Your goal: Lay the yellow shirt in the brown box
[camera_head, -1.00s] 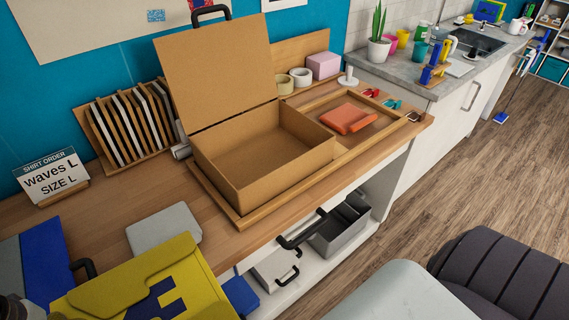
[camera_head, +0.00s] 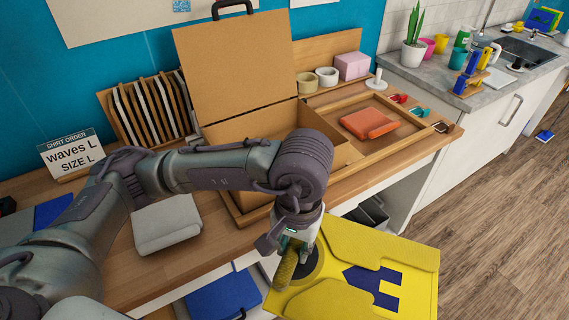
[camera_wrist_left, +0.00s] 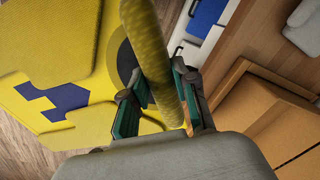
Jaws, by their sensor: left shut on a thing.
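My left gripper (camera_head: 297,245) is shut on the yellow shirt (camera_head: 405,275), a folded piece with a dark blue print. It grips a thick edge fold near the shirt's left side. The shirt hangs in front of the table edge, low and right of the box. In the left wrist view the gripper's fingers (camera_wrist_left: 160,100) sit on either side of the fold of the shirt (camera_wrist_left: 60,45). The brown box (camera_head: 237,72) stands on the table with its lid raised at the back. My left arm hides much of its front and inside. My right gripper is not in view.
A wooden tray (camera_head: 440,138) with an orange folded item (camera_head: 369,122) lies right of the box. A grey folded item (camera_head: 166,222) lies on the table left of it. A shirt order sign (camera_head: 72,153) and a rack (camera_head: 146,108) stand behind.

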